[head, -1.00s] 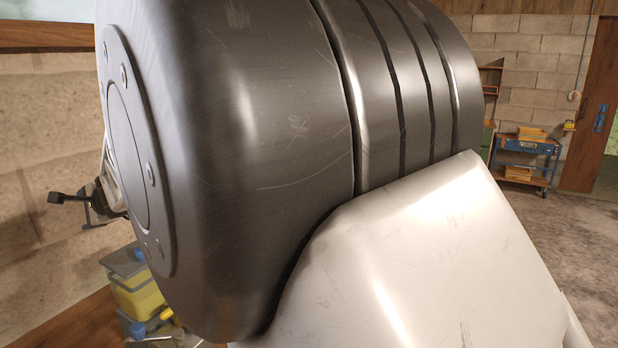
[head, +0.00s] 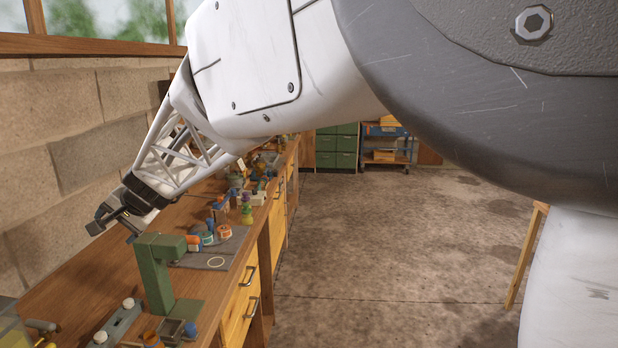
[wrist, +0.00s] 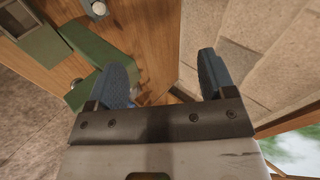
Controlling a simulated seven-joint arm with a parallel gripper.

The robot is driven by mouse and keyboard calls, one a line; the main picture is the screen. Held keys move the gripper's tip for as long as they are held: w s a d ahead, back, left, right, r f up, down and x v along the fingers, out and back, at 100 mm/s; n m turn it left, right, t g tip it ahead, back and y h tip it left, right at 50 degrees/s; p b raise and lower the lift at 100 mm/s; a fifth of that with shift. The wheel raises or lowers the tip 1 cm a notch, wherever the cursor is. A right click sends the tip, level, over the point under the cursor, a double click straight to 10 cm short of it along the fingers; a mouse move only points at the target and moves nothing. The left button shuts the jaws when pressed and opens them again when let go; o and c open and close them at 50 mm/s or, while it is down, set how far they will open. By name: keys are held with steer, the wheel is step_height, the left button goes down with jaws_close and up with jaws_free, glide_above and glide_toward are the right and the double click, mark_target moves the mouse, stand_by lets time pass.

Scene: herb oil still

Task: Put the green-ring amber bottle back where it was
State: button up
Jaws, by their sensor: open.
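My gripper (head: 112,222) is open and empty in the head view, above the bench by the block wall, left of a green press-like stand (head: 152,275). In the wrist view my gripper (wrist: 162,72) has its two dark blue fingers spread apart with nothing between them. I cannot make out the green-ring amber bottle for certain. Several small jars and bottles, among them an orange-banded one (head: 224,232), stand on a grey mat (head: 240,243) beyond the green stand. A pale ring mark (head: 216,262) shows on the mat's bare near part.
The wooden bench (head: 75,270) runs along the wall, with drawers on its front. More small items crowd its far end. A grey block with white knobs (head: 120,322) lies near the front. The green stand also shows in the wrist view (wrist: 100,55).

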steer(key=w+d+t+h, duration=0.1)
steer(key=w+d+h, duration=0.15)
steer(key=d, duration=1.55)
steer(key=s+d+h, duration=0.1)
steer(key=s+d, duration=0.1)
steer(key=d, duration=0.8)
steer(key=s+d+h, duration=0.1)
steer(key=s+d, duration=0.1)
steer(key=d, duration=0.9)
steer(key=s+d+f+h, duration=0.2)
steer(key=s+d+f, duration=0.1)
steer(key=s+d, duration=0.8)
steer(key=s+d+f+h, duration=0.3)
steer(key=s+d, duration=0.8)
steer(key=d, duration=0.4)
steer(key=shift+d+f+m, duration=0.3)
steer(key=shift+d+f, duration=0.05)
steer(key=shift+f, duration=0.2)
steer(key=shift+c, duration=0.8)
